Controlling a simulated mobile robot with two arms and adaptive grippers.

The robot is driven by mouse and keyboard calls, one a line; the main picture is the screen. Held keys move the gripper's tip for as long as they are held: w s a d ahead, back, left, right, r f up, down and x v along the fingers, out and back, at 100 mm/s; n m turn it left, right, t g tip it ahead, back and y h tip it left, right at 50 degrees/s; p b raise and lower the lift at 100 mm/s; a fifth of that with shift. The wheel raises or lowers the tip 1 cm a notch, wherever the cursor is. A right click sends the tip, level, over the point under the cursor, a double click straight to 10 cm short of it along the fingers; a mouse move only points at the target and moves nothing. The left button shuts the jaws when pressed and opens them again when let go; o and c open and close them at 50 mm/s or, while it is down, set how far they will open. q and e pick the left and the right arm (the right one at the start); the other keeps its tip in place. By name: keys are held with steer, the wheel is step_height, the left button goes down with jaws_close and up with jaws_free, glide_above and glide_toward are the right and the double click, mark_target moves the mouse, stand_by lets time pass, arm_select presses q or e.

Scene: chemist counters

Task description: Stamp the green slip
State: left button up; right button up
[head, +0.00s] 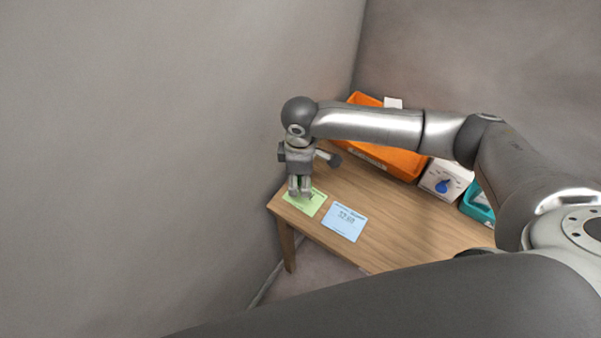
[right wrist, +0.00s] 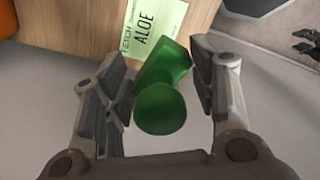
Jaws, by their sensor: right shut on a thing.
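The green slip (head: 315,206) lies on the wooden table near its left end, partly covered by my right gripper in the head view. In the right wrist view the pale green slip (right wrist: 143,22) shows the word ALOE. My right gripper (head: 300,193) points down over the slip. It is shut on a green stamp (right wrist: 161,108), whose rounded end shows between the fingers in the right wrist view. The stamp's lower end is near the slip; I cannot tell whether it touches. My left gripper is out of view.
A blue slip (head: 344,222) lies just right of the green one. An orange tray (head: 396,160), a white box with a blue knob (head: 445,181) and a teal container (head: 478,207) stand along the table's back. Grey walls enclose the table's left end (head: 283,207).

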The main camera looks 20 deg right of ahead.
mark_target(302, 202)
step_height(302, 202, down, 2)
steer(key=n, duration=0.1)
steer(key=n+p, duration=0.1)
steer(key=shift+s+f+n, duration=0.1)
steer(key=shift+f+n, duration=0.15)
steer(key=shift+n, duration=0.15)
steer(key=shift+f, duration=0.15)
arm_select(q)
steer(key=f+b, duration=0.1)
steer(key=b, duration=0.1)
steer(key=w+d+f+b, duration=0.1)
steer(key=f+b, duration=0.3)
steer(key=b, duration=0.1)
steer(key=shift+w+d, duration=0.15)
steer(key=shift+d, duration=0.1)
arm_select(e)
step_height(302, 202, down, 6)
steer(key=shift+r, duration=0.15)
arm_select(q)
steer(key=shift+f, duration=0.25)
arm_select(e)
steer(key=shift+f, duration=0.5)
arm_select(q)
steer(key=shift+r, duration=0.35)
arm_select(e)
steer(key=shift+s+f, duration=0.1)
steer(key=shift+s, duration=0.05)
stand_by(1.2)
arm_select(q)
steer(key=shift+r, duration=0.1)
